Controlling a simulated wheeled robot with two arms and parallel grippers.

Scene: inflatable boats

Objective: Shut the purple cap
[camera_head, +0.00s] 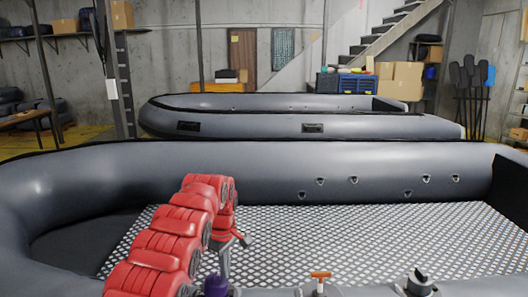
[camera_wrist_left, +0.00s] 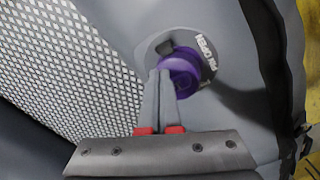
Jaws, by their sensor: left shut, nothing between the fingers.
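The purple cap (camera_head: 216,286) is at the bottom of the head view, on the near grey tube of the closest boat. In the left wrist view the round purple cap (camera_wrist_left: 184,72) sits on a pale patch with white lettering beside it. A dark tab shows at its upper left. My left gripper (camera_head: 224,264) reaches down from my red arm at the cap. In the wrist view its fingers (camera_wrist_left: 162,78) are together and empty, their tips overlapping the cap's left side. I cannot tell whether they touch it. The fingers hide part of the cap. My right gripper is out of view.
An orange-handled fitting (camera_head: 320,277) and a metal fitting (camera_head: 420,283) stand on the near tube, right of the cap. The boat's patterned floor (camera_head: 350,235) is clear. A second grey boat (camera_head: 250,122) lies behind. Boxes and stairs are at the back.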

